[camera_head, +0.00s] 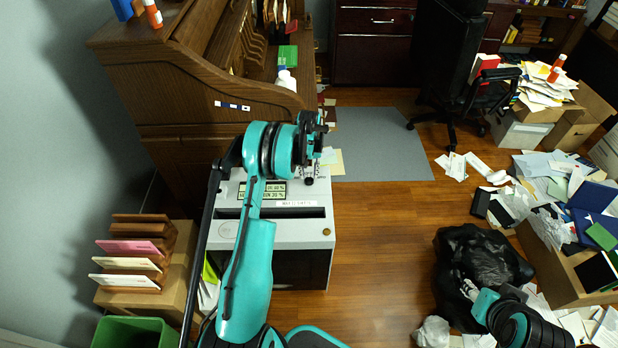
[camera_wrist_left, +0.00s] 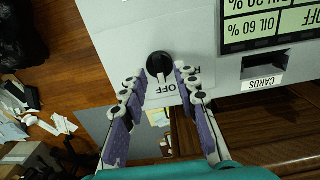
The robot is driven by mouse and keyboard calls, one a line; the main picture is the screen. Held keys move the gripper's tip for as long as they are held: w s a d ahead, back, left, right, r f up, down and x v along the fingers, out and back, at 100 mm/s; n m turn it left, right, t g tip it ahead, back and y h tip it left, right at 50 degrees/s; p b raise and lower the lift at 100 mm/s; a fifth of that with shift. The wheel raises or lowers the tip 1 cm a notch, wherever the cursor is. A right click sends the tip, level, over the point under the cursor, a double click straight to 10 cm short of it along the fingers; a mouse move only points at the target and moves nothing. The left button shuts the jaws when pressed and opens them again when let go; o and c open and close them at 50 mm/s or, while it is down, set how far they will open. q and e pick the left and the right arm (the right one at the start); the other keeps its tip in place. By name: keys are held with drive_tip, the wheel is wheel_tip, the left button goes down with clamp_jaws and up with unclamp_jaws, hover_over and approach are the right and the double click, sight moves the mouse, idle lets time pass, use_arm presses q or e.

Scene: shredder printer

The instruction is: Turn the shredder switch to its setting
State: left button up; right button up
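The shredder (camera_head: 315,232) is a light grey box with a slot and a green display on top. Its black round switch knob (camera_wrist_left: 160,64) sits on the grey panel in the left wrist view, with a pale mark at its lower side towards the word OFF. A partly hidden label starting with R lies right of it. My left gripper (camera_wrist_left: 160,79) is open, its two purple fingers either side of the knob's lower side; contact cannot be told. In the head view my left gripper (camera_head: 313,138) is above the shredder's far right corner. My right gripper (camera_head: 468,290) is over a black bag, its opening unclear.
A wooden roll-top desk (camera_head: 190,90) stands behind the shredder. A letter rack (camera_head: 135,250) and a green bin (camera_head: 135,332) are at left. The black bag (camera_head: 475,255), scattered papers and a box lie at right. The wooden floor between is mostly clear.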

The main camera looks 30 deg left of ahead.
use_arm(q)
drive_tip(key=shift+f, duration=0.9)
clamp_jaws()
drive_tip(key=shift+m, duration=0.4)
drive_tip(key=m+b, duration=0.1)
drive_tip(key=m, duration=1)
drive_tip(key=shift+b, duration=0.3)
unclamp_jaws()
